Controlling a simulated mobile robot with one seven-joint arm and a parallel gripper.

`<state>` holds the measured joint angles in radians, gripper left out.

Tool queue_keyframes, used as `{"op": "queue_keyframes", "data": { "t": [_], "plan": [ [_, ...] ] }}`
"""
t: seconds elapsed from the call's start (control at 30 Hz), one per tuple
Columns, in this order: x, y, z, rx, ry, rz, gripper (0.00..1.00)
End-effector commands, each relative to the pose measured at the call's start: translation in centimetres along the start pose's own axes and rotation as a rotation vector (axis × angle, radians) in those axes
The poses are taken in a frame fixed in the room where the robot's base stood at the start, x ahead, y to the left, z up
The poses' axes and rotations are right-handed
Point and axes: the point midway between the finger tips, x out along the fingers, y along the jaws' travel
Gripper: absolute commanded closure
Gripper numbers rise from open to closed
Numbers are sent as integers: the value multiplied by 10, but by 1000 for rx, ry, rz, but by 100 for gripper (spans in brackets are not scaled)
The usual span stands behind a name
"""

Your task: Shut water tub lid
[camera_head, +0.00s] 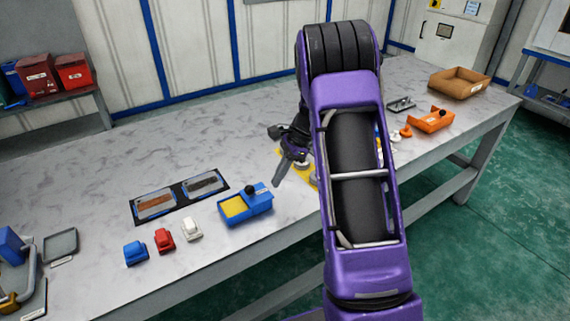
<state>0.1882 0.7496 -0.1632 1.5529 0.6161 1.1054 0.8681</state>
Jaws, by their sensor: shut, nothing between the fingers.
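A small blue tub (262,206) stands near the front edge of the table, left of my arm. It has yellow showing in its open left part and a black knob at its right side. I take it for the water tub, but no label is readable. My gripper (279,183) is shut and empty. It points down, above and to the right of the blue tub in the picture, and looks apart from it. An orange tub (436,124) with a black knob stands on the right side of the table. Its inside is hard to make out.
Blue (135,252), red (164,240) and white (191,229) small blocks stand left of the blue tub. A dark mat (181,196) with two pictures lies behind them. A cardboard box (458,85) is at the back right. My arm hides the table's middle.

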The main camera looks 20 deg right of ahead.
Motion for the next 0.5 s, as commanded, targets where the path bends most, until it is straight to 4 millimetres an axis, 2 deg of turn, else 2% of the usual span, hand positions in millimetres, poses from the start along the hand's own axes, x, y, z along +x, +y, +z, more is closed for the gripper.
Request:
{"op": "queue_keyframes", "data": {
  "t": [0.03,0.07,0.1,0.23,0.5],
  "plan": [
    [13,1,0,0,0,4,100],
    [15,1,3,-2,0,3,100],
    [14,0,12,-5,1,1,100],
    [18,0,28,-2,2,0,100],
    [21,0,39,1,1,0,100]
  ]
}}
